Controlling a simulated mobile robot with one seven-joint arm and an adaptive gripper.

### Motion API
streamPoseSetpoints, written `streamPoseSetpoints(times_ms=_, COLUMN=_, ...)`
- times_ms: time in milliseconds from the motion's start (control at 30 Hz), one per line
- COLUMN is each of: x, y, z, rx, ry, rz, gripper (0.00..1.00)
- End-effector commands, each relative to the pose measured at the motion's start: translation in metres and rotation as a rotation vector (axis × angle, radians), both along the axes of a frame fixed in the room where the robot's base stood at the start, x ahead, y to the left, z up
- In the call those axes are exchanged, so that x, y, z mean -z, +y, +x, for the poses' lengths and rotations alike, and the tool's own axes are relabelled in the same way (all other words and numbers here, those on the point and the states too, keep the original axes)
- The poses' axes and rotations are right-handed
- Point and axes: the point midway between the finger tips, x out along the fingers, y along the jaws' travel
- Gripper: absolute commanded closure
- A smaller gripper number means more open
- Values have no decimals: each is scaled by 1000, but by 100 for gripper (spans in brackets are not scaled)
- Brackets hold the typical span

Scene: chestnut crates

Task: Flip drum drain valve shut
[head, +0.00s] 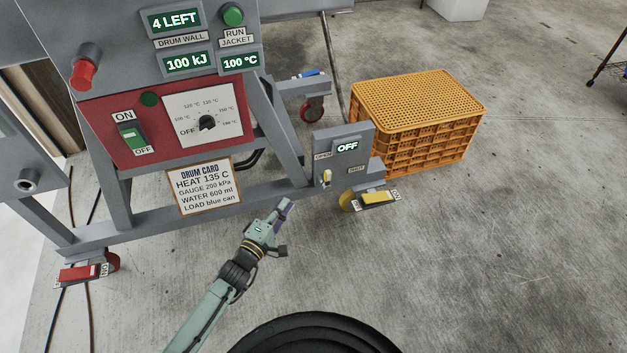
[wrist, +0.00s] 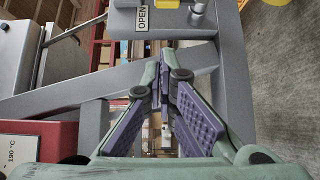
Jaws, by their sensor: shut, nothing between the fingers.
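A grey panel (head: 352,140) with an OFF display stands on the right end of the machine frame. It has an OPEN label (head: 323,156) on its left and what looks like a SHUT label (head: 356,169) on its right. A small pale-and-yellow lever (head: 327,178) sits below the OPEN label. The OPEN label (wrist: 142,18) also shows at the top of the wrist view, beside a metal knob (wrist: 197,9). My gripper (head: 284,206) is shut and empty, left of and below the panel, apart from it. Its purple-padded fingertips (wrist: 165,58) meet in the wrist view.
A red control box (head: 115,165) with a dial and the drum card (head: 205,186) hang on the frame at left. A yellow caster pedal (head: 377,197) is right of my gripper. Stacked orange crates (head: 420,120) stand behind the panel. Concrete floor is open at right.

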Motion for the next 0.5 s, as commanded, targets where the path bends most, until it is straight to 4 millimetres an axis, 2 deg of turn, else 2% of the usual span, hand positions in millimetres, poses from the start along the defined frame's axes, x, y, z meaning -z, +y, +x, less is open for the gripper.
streamPoseSetpoints(times_ms=233, x=0, y=-10, z=17, rx=2, ry=-2, rz=-3, gripper=100)
streamPoseSetpoints(times_ms=500, x=1, y=-37, z=68, rx=3, ry=-1, rz=-4, gripper=100)
